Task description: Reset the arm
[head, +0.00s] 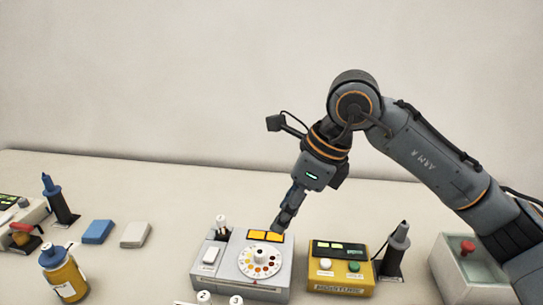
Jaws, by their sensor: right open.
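My right arm comes in from the right, bends at the elbow and points down and to the left. My right gripper (281,224) is low over the back right edge of the grey dial box (278,279), near its yellow display. Its fingers are small and dark here, and I see nothing held between them. I cannot tell whether they touch the box. My left gripper is out of view.
A yellow box (340,283) with buttons and a dark soldering-iron-like tool in a stand (389,268) are to the right. A grey box with a red button (463,266) lies under my arm. A blue-capped yellow bottle (66,278) and blue block (97,232) are left.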

